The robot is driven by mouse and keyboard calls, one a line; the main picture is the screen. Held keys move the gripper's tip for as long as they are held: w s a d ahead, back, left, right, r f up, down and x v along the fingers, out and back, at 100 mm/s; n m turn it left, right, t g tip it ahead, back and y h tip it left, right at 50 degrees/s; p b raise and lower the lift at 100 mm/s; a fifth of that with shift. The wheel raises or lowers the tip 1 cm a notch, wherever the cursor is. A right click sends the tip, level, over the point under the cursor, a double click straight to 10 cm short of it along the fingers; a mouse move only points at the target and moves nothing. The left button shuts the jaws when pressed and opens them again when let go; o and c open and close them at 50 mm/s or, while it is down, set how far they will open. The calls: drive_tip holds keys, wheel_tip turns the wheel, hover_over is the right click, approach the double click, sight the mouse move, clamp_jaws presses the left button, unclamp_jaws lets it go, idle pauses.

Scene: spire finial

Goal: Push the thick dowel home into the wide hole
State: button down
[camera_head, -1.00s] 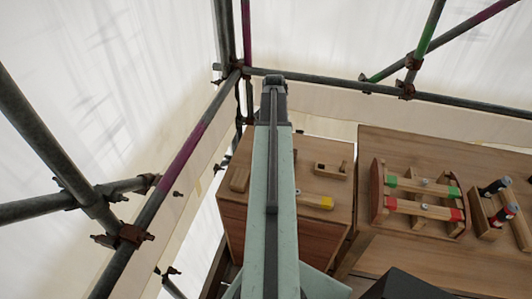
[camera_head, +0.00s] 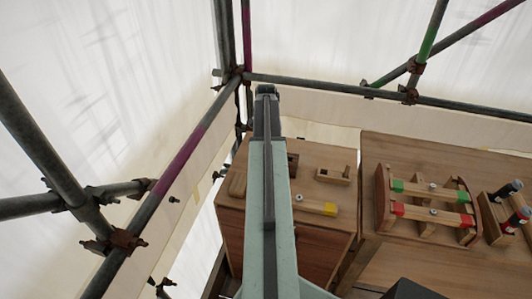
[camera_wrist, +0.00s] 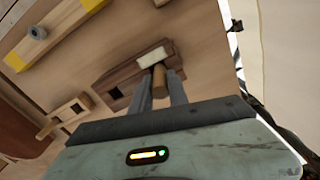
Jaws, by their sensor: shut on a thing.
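My gripper (camera_wrist: 161,88) is shut on a short tan dowel (camera_wrist: 160,80) in the wrist view, one finger on each side. The dowel's far end meets the edge of a dark brown block (camera_wrist: 140,76). I cannot tell whether it is inside a hole there. The block has a pale rectangular patch (camera_wrist: 154,57) just beyond the dowel and a dark square hole (camera_wrist: 115,93) to the left. In the head view the block (camera_head: 293,163) shows partly, right of my arm, which hides the rest and the fingertips.
On the wooden cabinet top lie a yellow-ended bar (camera_head: 316,207) with a bolt, a notched wooden piece (camera_head: 333,176) and a small wooden piece (camera_head: 238,184). A rack with green and red-ended bars (camera_head: 428,212) stands on the right bench. Scaffold tubes (camera_head: 186,155) run at left.

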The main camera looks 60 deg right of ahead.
drive_tip(key=shift+a+f+b, duration=0.1)
drive_tip(key=shift+f+b, duration=0.95)
drive_tip(key=shift+f, duration=0.6)
drive_tip(key=c, duration=1.3)
unclamp_jaws()
wheel_tip(320, 180, up, 14)
drive_tip(key=p, duration=1.3)
drive_tip(key=shift+f+p, duration=0.25)
drive_tip(key=shift+p, duration=0.1)
drive_tip(key=shift+f, duration=0.1)
